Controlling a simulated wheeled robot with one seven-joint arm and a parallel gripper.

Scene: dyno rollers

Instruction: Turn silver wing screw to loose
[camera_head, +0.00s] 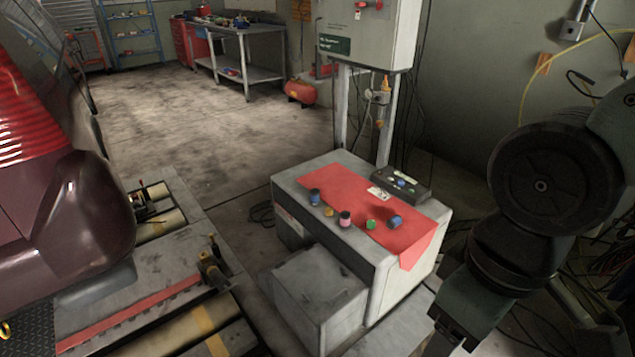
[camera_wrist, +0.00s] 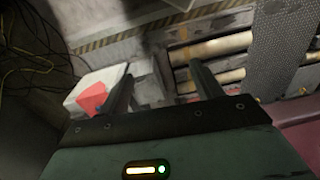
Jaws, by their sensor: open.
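I cannot make out a silver wing screw for certain in either view. A small brass-coloured fitting (camera_head: 211,268) stands on the edge of the dyno roller bed (camera_head: 165,283) in the head view, too small to tell its details. My gripper (camera_wrist: 163,82) is open and empty in the wrist view, its two dark fingers apart. Beyond the fingers lie the rollers (camera_wrist: 222,47) and the grey cabinet with its red cloth (camera_wrist: 92,99). In the head view my arm is at the right, and its lower end reaches the bottom edge, right of the cabinet.
The grey cabinet (camera_head: 328,308) has a red cloth (camera_head: 345,190) on top, with several small coloured cans and a black button box (camera_head: 402,183). A maroon car (camera_head: 92,225) is at the left. A control box (camera_head: 365,35) stands behind. Open floor (camera_head: 215,120) lies further back.

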